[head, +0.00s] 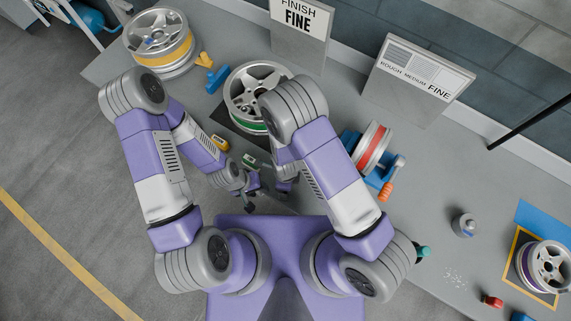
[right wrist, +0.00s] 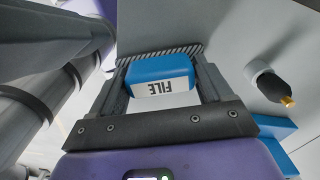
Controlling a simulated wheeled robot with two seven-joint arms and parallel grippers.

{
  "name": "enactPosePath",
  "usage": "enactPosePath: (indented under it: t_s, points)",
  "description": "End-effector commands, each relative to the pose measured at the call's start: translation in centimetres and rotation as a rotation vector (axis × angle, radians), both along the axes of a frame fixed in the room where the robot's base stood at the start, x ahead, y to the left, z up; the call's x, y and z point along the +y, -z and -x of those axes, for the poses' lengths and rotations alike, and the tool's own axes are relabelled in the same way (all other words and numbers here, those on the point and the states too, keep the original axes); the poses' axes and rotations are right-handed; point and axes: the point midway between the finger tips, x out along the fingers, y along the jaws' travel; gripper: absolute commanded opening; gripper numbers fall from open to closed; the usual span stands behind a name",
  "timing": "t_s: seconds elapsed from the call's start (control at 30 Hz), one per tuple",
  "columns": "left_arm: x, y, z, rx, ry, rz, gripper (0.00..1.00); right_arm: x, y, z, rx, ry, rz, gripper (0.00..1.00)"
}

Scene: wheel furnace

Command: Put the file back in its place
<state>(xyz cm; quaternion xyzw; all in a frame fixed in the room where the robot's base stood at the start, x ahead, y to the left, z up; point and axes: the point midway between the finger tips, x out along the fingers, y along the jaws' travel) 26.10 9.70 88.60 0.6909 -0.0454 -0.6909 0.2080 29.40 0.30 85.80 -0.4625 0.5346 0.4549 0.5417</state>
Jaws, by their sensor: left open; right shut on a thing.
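The file (right wrist: 160,68) is a blue block with a white panel that reads "FILE" upside down, in the right wrist view. My right gripper (right wrist: 163,88) is shut on it, one finger on each side. A striped edge shows just beyond the file, by a grey surface. My left gripper (head: 250,190) is open and empty by the front edge, left of the right one. The file's place cannot be made out for sure.
On the grey bench stand a yellow wheel (head: 158,43), a green wheel (head: 243,88), a red wheel (head: 374,147) and a purple wheel (head: 545,266). Signs (head: 299,22) (head: 414,75) stand behind.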

Motion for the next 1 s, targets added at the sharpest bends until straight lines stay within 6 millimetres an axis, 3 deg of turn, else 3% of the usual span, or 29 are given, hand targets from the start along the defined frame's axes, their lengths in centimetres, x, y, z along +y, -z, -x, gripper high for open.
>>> enactPosePath:
  t_s: [0.4, 0.43, 0.53, 1.0]
  points:
    - [0.00, 0.00, 0.00, 0.000, 0.000, 0.000, 0.43, 0.03, 0.86, -0.01, 0.000, -0.001, -0.001, 0.55]
    - [0.00, 0.00, 0.00, 0.000, 0.000, 0.000, 0.43, 0.05, 0.81, -0.02, 0.000, -0.001, -0.001, 0.84]
    - [0.00, 0.00, 0.00, 0.000, 0.000, 0.000, 0.43, 0.04, 0.81, -0.02, 0.000, -0.001, -0.001, 0.99]
    - [0.00, 0.00, 0.00, 0.000, 0.000, 0.000, 0.43, 0.00, 0.82, 0.02, 0.000, -0.001, 0.000, 1.00]
